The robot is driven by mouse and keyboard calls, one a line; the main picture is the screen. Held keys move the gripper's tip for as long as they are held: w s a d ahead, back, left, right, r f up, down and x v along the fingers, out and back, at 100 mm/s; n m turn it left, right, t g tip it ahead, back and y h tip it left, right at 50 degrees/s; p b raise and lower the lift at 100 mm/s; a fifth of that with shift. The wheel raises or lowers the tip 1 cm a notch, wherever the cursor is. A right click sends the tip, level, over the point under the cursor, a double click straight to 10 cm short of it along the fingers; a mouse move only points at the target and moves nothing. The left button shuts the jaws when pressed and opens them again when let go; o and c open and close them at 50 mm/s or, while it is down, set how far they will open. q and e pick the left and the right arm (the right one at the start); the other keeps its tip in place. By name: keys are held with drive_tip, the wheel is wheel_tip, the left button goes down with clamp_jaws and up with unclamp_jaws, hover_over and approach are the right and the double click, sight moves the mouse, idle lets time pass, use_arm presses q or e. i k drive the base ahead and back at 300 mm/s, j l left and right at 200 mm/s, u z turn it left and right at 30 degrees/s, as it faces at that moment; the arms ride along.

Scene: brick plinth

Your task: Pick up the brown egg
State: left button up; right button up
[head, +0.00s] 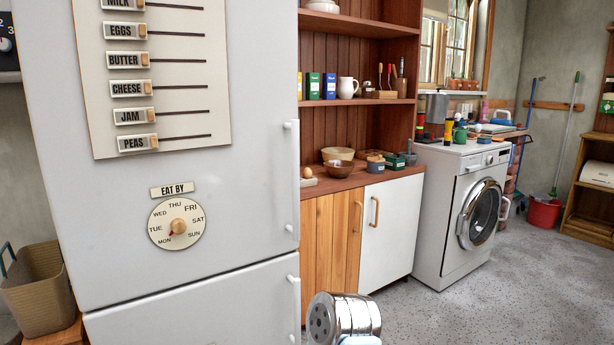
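A small brown egg (307,172) appears on a pale holder (308,182) at the left end of the wooden counter (355,178), just right of the fridge. It is small in the head view, and the fridge edge is close beside it. Neither of my grippers shows in the head view. A silver rounded part at the bottom centre looks like one of my arm links, but I cannot tell which arm.
A white fridge (255,180) with food labels and a dial fills the left. Bowls (339,168) stand on the counter right of the egg. Grey floor at right is clear.

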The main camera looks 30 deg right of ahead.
sight(307, 174)
drive_tip(key=z, duration=1.25)
drive_tip(key=i+l+u, duration=0.1)
drive_tip(key=u, duration=0.4)
drive_tip(key=i+l+u, duration=0.2)
drive_tip(key=l, duration=0.15)
drive_tip(key=i+l+u, duration=0.15)
drive_tip(key=l, duration=0.2)
drive_tip(key=i+l+u, duration=0.2)
drive_tip(key=l, duration=0.15)
drive_tip(key=l+u, duration=0.15)
drive_tip(key=l, duration=0.2)
